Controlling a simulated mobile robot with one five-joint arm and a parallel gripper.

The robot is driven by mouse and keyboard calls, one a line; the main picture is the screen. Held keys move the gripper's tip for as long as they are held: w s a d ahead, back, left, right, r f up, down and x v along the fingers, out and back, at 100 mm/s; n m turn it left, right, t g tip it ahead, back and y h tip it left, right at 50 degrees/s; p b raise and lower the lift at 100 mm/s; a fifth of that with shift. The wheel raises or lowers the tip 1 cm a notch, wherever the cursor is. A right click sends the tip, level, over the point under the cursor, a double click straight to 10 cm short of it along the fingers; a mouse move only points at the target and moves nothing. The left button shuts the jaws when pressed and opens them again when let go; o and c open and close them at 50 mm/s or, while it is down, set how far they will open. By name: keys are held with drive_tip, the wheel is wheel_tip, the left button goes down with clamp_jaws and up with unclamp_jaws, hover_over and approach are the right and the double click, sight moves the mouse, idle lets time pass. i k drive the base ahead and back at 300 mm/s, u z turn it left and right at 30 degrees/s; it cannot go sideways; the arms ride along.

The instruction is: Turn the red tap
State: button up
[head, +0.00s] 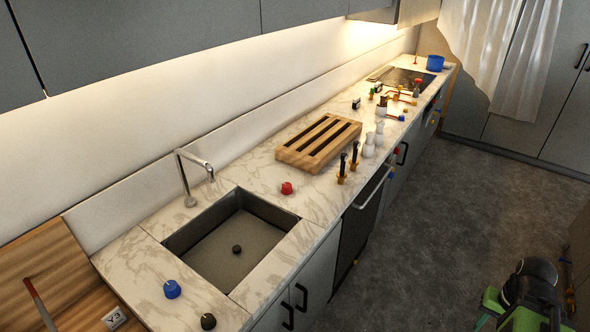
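A small round red tap knob (286,188) sits on the marble counter, just right of the sink's far corner. A matching blue knob (172,289) is on the counter at the near left of the sink (220,252). A metal faucet (184,172) rises behind the sink, with its spout end toward the basin. I cannot see any water coming from it. I cannot make out my gripper in this view, and nothing is seen touching the red knob.
A black knob (208,321) is near the counter's front edge. A slatted wooden board (319,142) lies beyond the red knob. Dark-handled items (342,168) and white shakers (368,146) stand along the front edge. The grey floor (420,240) before the cabinets has free room.

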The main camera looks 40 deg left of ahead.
sight(286, 189)
drive_tip(key=u, duration=0.85)
drive_tip(key=i, duration=1.4)
drive_tip(key=u, duration=1.05)
